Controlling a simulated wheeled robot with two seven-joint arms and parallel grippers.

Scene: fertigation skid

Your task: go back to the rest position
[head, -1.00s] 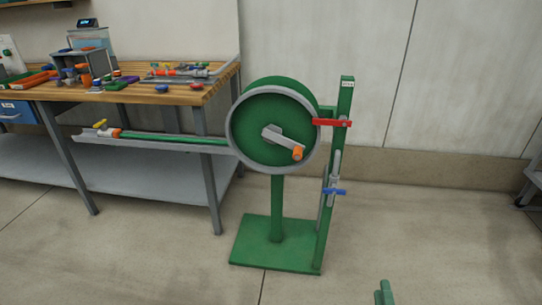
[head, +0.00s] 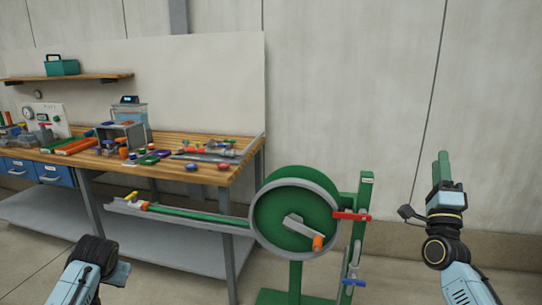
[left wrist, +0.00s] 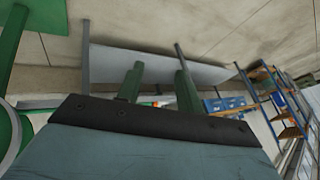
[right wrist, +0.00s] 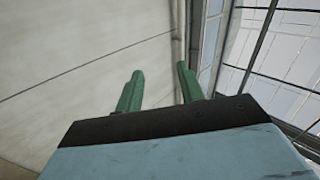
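My right gripper (head: 444,170) is raised at the right of the head view, in front of the bare wall. In the right wrist view its two green fingers (right wrist: 159,88) stand apart with nothing between them. My left arm comes in at the bottom left of the head view; its fingers are not clearly visible there. In the left wrist view the left gripper's green fingers (left wrist: 158,85) are apart and empty. Both grippers are clear of the green hose reel (head: 294,215) and its stand.
The reel has a crank with an orange knob (head: 318,243), a red lever (head: 351,216) and a blue valve handle (head: 353,282). A grey trough with a green hose (head: 190,217) runs left from it. A wooden workbench (head: 225,178) with several fittings stands behind at left.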

